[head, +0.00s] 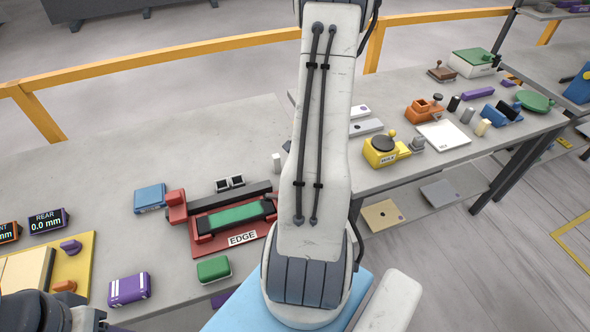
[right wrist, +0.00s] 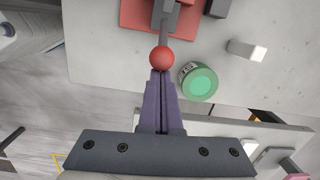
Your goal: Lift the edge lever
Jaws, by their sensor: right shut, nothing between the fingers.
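The edge lever shows in the right wrist view as a grey rod with a red ball knob (right wrist: 162,58) at its end. Its rod runs up to a red base (right wrist: 135,14). My right gripper (right wrist: 159,76) is shut and empty, its purple fingertips right at the near side of the ball; I cannot tell whether they touch it. In the head view the red edge fixture (head: 203,241), labelled EDGE, holds a green strip (head: 234,216). My right arm hides its right end, the lever and the gripper there. My left gripper is not in view.
A round green tin (right wrist: 198,82) stands close right of the fingers, with a white block (right wrist: 246,50) beyond. In the head view, a blue box (head: 150,198), a green block (head: 213,269) and a purple block (head: 129,289) surround the fixture.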

